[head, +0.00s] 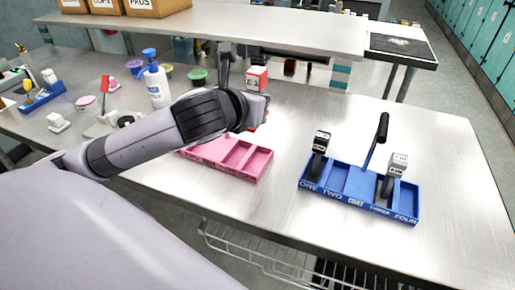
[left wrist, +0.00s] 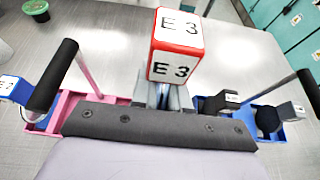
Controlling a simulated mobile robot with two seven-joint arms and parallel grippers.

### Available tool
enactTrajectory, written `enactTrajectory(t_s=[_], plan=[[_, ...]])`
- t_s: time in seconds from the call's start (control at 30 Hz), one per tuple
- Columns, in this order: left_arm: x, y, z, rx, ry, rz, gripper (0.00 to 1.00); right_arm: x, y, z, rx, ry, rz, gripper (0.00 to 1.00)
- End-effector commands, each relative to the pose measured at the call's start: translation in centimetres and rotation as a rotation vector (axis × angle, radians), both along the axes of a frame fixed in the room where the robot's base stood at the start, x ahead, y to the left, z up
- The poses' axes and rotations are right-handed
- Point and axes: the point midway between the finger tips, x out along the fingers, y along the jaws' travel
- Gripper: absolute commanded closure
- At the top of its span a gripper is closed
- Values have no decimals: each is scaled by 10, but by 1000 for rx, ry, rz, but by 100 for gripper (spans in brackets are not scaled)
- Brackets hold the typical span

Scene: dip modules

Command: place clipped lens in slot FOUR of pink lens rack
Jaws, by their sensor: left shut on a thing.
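The pink lens rack (head: 262,166) lies on the steel table in the middle of the head view. My arm covers its left part and most of its lettering; the slots that show at its right look empty. It also shows in the left wrist view (left wrist: 68,106), left of my fingers. My left gripper (left wrist: 165,95) is shut on the clipped lens, whose red and white clip block marked E3 (left wrist: 177,45) stands up from the fingers. The block (head: 257,79) also shows in the head view, behind the pink rack's level. The lens itself is hidden. My right gripper is not in view.
A blue rack (head: 342,191) with a black-handled post and two clipped pieces stands right of the pink rack. A white bottle with a blue top (head: 156,85), coloured pots and a small blue holder (head: 42,98) are at left. A raised shelf (head: 300,30) runs behind.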

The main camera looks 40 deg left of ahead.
Motion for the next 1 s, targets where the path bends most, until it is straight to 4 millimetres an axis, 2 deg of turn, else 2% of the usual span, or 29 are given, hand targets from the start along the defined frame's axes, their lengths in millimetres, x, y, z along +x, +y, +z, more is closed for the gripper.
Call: enactTrajectory(t_s=[0.1,0.33,0.57,0.8,1.0], plan=[[-1,0,-28,-1,8,0,100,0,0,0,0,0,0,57],[-1,0,-72,-1,4,0,100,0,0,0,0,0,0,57],[0,0,-92,-1,1,-1,100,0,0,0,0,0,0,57],[0,0,-125,-1,2,-1,100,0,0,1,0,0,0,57],[0,0,-129,0,-1,-1,100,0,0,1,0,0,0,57]])
